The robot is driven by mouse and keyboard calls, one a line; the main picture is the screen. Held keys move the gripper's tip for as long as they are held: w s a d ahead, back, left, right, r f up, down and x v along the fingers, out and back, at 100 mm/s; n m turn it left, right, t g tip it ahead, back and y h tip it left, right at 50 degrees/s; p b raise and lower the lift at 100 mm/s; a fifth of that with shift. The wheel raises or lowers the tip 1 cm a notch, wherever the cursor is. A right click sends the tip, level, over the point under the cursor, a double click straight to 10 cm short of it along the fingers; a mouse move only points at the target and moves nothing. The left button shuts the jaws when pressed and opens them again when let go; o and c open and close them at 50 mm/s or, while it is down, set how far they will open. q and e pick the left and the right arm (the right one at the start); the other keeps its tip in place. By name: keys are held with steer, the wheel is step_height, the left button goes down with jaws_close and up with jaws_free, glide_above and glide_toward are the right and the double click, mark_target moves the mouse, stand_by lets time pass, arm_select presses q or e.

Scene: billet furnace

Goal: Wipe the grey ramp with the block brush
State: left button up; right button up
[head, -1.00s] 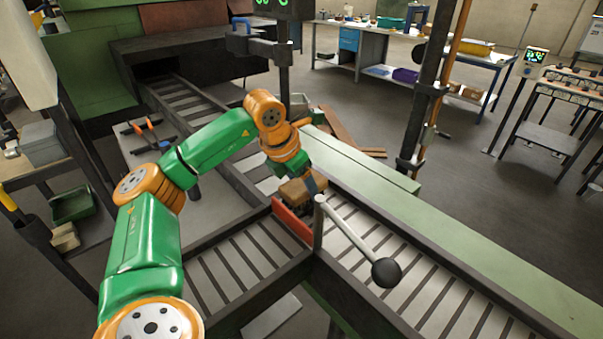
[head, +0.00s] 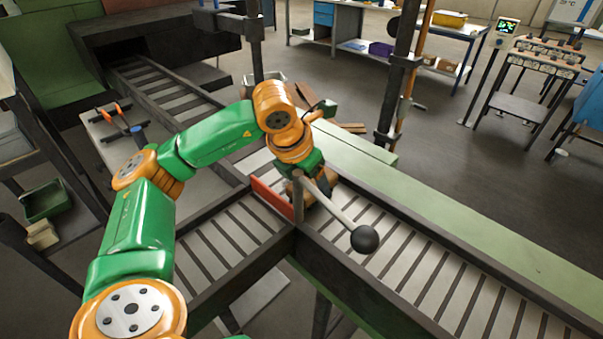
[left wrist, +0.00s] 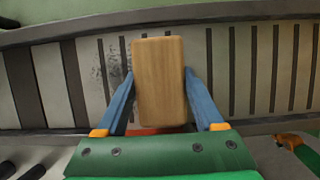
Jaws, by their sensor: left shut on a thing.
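The block brush (left wrist: 159,105) is a wooden block, seen from above in the left wrist view. My left gripper (left wrist: 159,75) is shut on it, with a blue finger on each side. In the head view the brush (head: 318,192) is mostly hidden behind my wrist and a lever. The grey ramp (head: 430,275) is a slatted metal run with dark gaps. It also shows under the brush in the left wrist view (left wrist: 220,75). Dark smudges (left wrist: 103,65) mark it left of the brush. Whether the brush touches the ramp I cannot tell. My right gripper is not in view.
A lever with a black ball (head: 364,239) stands close in front of my gripper, beside a red plate (head: 270,198). A pale green beam (head: 450,220) runs along the ramp's far side. A dark post (head: 395,90) rises behind it.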

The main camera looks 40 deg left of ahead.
arm_select(q)
steer(key=shift+s+d+f, duration=0.15)
steer(key=shift+d, duration=0.15)
steer(key=shift+s+f+b, duration=0.2)
steer(key=shift+f+b, duration=0.1)
steer(key=shift+b, duration=0.25)
steer(key=shift+a, duration=0.2)
steer(key=shift+c, duration=0.6)
steer(key=shift+w+a+r, duration=0.1)
steer(key=shift+a+r, duration=0.2)
steer(key=shift+a, duration=0.05)
steer(key=a, duration=0.4)
steer(key=s+a, duration=0.1)
steer(key=shift+a+r, duration=0.15)
steer(key=shift+a, duration=0.25)
steer(key=shift+w+a+r, duration=0.15)
steer(key=shift+a, duration=0.05)
steer(key=shift+w+a, duration=0.15)
steer(key=shift+a, duration=1.8)
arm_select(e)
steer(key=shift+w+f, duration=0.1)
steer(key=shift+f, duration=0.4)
